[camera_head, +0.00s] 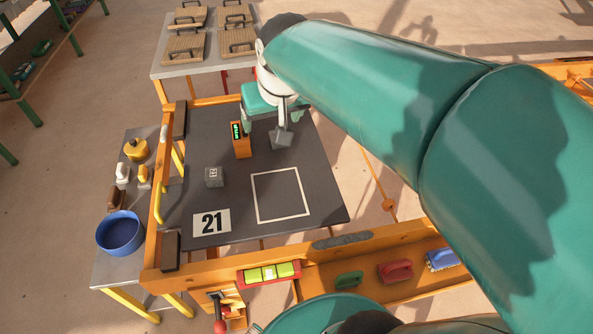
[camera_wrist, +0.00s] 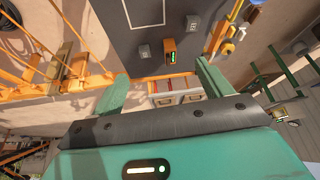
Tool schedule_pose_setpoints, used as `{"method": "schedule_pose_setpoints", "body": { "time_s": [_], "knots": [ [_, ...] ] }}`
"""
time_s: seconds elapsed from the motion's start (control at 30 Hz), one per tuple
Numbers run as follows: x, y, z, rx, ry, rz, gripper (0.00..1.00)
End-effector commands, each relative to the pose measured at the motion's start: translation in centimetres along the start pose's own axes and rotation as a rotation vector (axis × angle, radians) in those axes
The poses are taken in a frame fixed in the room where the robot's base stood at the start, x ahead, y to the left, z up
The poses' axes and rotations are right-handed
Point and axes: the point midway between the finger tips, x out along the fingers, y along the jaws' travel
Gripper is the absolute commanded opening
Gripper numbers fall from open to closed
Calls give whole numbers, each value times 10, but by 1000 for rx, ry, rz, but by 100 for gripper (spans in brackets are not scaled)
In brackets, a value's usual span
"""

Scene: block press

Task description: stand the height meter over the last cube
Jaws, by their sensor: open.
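The height meter (camera_head: 241,142) is an orange upright box with a green display. It stands on the dark table (camera_head: 320,180) between two grey cubes. One cube (camera_head: 214,177) with a printed label is left of it in the head view. The other cube (camera_head: 281,137) is at its right, partly overlapped by my gripper (camera_head: 268,113). In the wrist view, my gripper (camera_wrist: 158,77) is open and empty. The meter (camera_wrist: 169,50), the nearer cube (camera_wrist: 144,51) and the farther cube (camera_wrist: 192,22) lie beyond its fingers, apart from them.
An orange frame (camera_head: 165,185) borders the table. A blue bowl (camera_head: 120,232) stands at left; wooden boards (camera_head: 184,46) lie at the back.

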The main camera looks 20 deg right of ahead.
Motion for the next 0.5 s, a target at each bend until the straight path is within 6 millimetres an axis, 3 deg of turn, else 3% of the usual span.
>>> {"method": "schedule_pose_setpoints", "body": {
  "time_s": [0.1, 0.3, 0.5],
  "knots": [
    [-20, 2, 48, -18, 14, -3, 78],
    [-30, 5, 114, -46, 26, -3, 78],
    [-30, 6, 138, -56, 28, -3, 78]
  ]
}}
